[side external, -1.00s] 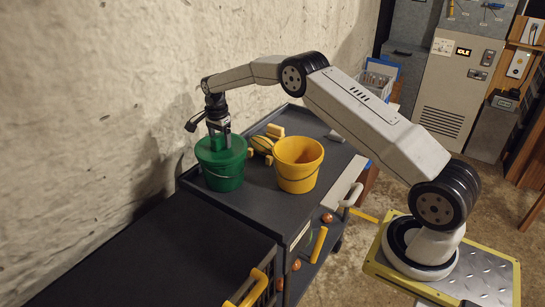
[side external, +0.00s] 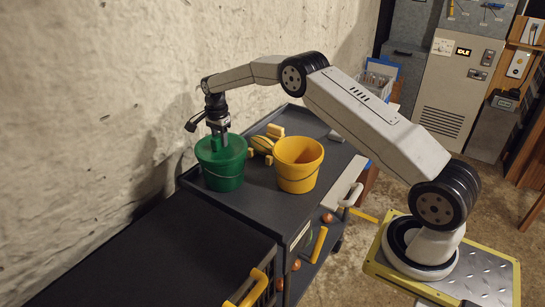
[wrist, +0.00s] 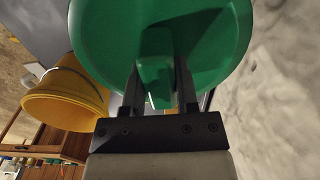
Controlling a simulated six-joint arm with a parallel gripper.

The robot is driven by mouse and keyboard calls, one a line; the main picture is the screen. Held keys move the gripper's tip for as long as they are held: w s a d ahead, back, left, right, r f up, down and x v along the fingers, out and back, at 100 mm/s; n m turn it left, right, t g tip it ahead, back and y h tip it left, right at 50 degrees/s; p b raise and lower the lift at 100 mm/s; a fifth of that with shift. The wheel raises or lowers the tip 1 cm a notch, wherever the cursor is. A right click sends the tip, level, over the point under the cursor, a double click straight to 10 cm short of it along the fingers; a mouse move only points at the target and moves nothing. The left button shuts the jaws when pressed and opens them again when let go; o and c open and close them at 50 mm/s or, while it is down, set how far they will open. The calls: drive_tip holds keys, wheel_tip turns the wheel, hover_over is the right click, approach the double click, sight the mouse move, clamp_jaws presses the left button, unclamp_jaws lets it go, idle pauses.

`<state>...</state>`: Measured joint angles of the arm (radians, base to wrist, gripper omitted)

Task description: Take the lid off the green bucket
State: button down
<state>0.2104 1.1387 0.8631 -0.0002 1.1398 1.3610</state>
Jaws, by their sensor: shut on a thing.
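The green bucket (side external: 222,174) stands upright on the dark cart top, near the wall. Its green lid (side external: 208,152) is on top of the bucket; it also fills the upper middle of the wrist view (wrist: 110,35). A green block-like handle (wrist: 154,70) stands up from the lid. My gripper (side external: 219,143) points down over the lid, and its two dark fingers in the wrist view (wrist: 158,88) are shut on the handle, one on each side. The side view does not show clearly whether the lid has parted from the rim.
A yellow open bucket (side external: 298,168) stands just right of the green one. Yellow pieces (side external: 265,142) lie behind and between them. The rough wall (side external: 90,110) is close on the left. The cart top (side external: 250,205) is bare in front.

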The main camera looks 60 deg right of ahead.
drive_tip(key=shift+r, duration=0.1)
drive_tip(key=shift+s+r, duration=0.1)
drive_tip(key=shift+r, duration=1.6)
drive_tip(key=shift+s+r, duration=0.25)
drive_tip(key=s+a+r, duration=0.2)
drive_tip(key=s+r, duration=0.7)
drive_tip(key=s, duration=0.4)
drive_tip(key=shift+a, duration=0.2)
drive_tip(key=shift+a, duration=0.1)
